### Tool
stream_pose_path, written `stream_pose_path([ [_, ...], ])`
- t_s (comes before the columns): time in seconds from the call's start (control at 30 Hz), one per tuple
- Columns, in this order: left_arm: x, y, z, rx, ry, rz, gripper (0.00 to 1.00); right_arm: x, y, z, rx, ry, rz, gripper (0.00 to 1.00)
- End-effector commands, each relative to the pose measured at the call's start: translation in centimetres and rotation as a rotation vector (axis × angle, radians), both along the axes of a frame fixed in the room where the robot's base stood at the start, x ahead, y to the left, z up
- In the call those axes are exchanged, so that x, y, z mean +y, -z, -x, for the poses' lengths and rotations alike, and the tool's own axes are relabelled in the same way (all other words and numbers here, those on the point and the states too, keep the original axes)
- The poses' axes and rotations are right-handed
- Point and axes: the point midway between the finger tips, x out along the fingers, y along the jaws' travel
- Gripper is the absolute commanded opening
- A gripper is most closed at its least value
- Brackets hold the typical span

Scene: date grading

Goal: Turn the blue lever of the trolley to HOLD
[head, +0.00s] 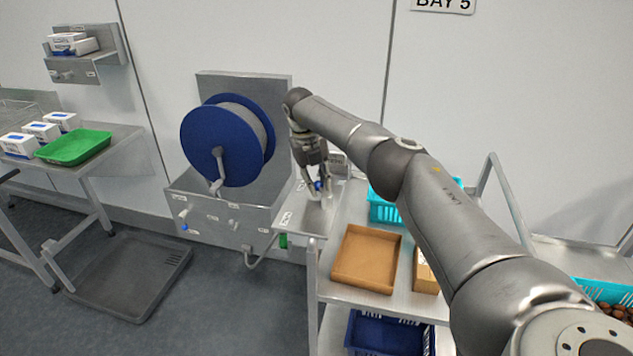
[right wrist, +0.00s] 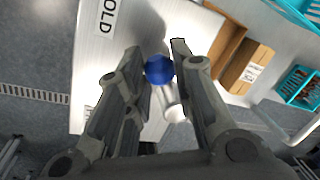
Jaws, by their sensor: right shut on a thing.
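The blue lever is on a grey metal plate (head: 298,222) at the trolley's left end. Its round blue knob (head: 318,185) shows between the fingers of my right gripper (head: 318,189). In the right wrist view the blue knob (right wrist: 159,69) sits between the two fingertips (right wrist: 160,62), and my right gripper is shut on it. A pale rod end (right wrist: 174,112) shows close below the knob. A label (right wrist: 107,18) reading "OLD", its first letter cut off, is on the plate left of the knob. My left gripper is out of view.
The trolley carries a brown tray (head: 366,258), a turquoise basket (head: 383,207) and a small carton (head: 425,270). A dark blue crate (head: 385,335) is below. A blue reel (head: 215,142) hangs on the wall unit to the left.

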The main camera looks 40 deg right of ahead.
Motion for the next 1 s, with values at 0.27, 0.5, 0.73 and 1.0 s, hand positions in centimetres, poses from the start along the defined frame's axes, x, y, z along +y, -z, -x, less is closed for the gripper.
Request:
stream_pose_path([
  [0.27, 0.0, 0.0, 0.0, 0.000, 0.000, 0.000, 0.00, -0.1, -0.1, 0.0, -0.001, 0.004, 0.001, 0.00],
  [0.5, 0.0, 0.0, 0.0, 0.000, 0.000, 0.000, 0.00, -0.1, -0.1, 0.0, 0.000, 0.004, 0.001, 0.41],
  [0.73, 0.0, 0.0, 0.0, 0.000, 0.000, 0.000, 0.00, -0.1, 0.0, 0.0, 0.001, 0.003, 0.001, 0.45],
  [1.0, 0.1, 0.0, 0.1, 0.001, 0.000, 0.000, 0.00, 0.2, -1.6, -0.1, -0.002, 0.003, 0.001, 0.45],
])
